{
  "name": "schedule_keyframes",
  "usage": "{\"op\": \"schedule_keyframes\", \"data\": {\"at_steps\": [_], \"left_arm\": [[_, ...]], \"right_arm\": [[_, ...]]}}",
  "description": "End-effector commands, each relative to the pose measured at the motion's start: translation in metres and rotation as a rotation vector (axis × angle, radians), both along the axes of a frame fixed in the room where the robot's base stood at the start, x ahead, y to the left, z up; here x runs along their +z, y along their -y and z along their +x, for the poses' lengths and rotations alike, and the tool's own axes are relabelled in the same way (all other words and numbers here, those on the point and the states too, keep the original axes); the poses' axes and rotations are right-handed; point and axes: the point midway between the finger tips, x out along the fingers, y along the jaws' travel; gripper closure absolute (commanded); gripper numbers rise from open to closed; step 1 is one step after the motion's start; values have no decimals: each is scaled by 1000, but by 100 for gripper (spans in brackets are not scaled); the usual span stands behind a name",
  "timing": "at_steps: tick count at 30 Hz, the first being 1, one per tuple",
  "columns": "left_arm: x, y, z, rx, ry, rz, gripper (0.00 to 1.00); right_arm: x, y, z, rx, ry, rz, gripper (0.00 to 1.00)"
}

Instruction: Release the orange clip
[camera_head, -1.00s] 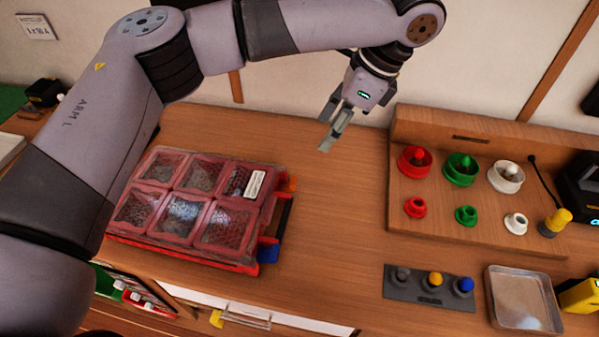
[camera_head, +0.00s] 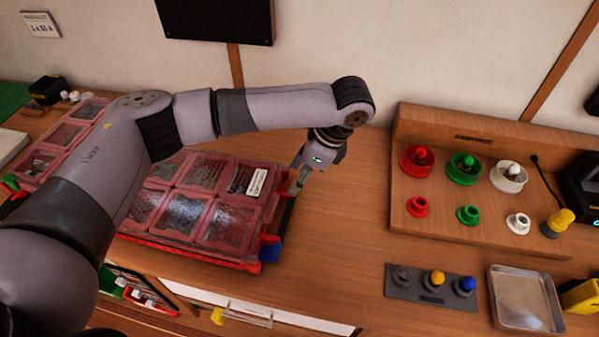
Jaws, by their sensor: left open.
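The red case (camera_head: 205,258) with clear lid windows lies on the wooden bench at centre left. Its right side faces my left gripper (camera_head: 295,187), which points down at the upper right corner of the case. My left gripper is open; its fingers are small and close to the case edge, and I cannot tell if they touch it. The orange clip is hidden behind the gripper at that corner. My right gripper is not in view.
A second red case (camera_head: 70,125) lies behind my left arm. To the right stand a wooden board (camera_head: 440,230) with coloured spools, a grey strip with knobs (camera_head: 415,293) and a metal tray (camera_head: 525,300). Bench between case and board is clear.

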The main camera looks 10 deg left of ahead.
Motion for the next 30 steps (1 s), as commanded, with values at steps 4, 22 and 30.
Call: {"op": "schedule_keyframes", "data": {"at_steps": [4,22,30], "left_arm": [[-1,0,0,0,0,0,52],[-1,0,0,0,0,0,85],[0,0,0,0,0,1,100]], "right_arm": [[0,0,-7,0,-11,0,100],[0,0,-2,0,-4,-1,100],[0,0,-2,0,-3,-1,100]]}}
